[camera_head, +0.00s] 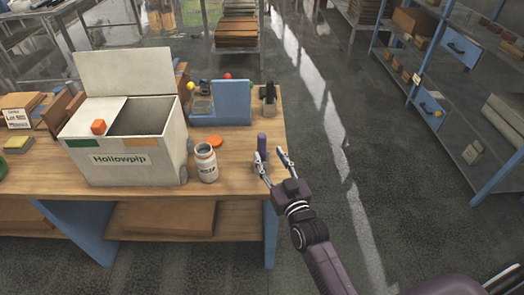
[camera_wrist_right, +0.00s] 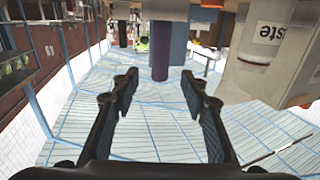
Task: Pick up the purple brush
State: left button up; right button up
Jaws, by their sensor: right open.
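The purple brush (camera_head: 262,141) stands upright near the right edge of the wooden table, and its lower part is partly hidden by a finger of my right gripper. My right gripper (camera_head: 269,156) is open and empty, with its fingertips close to the brush. In the right wrist view the brush (camera_wrist_right: 160,58) shows as a purple cylinder just beyond the tips, in line with the gap between the open fingers (camera_wrist_right: 160,78). I cannot tell whether a finger touches it. My left gripper is not in view.
A large box labelled Hollowpip (camera_head: 120,160) and a blue stand (camera_head: 233,102) are farther left and back. Right of the table is open floor.

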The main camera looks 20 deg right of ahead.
aim_at(263, 143)
jog(key=w, duration=0.2)
jog(key=shift+w+r, duration=0.15)
jog(key=shift+w, duration=0.25)
jog(key=w+p, duration=0.1)
jog(key=w, duration=0.3)
jog(key=shift+a+r+p, duration=0.15)
jog(key=shift+p, duration=0.2)
jog(key=shift+w, duration=0.55)
jog(key=shift+s, duration=0.1)
jog(key=shift+c, duration=0.5)
grip_shut()
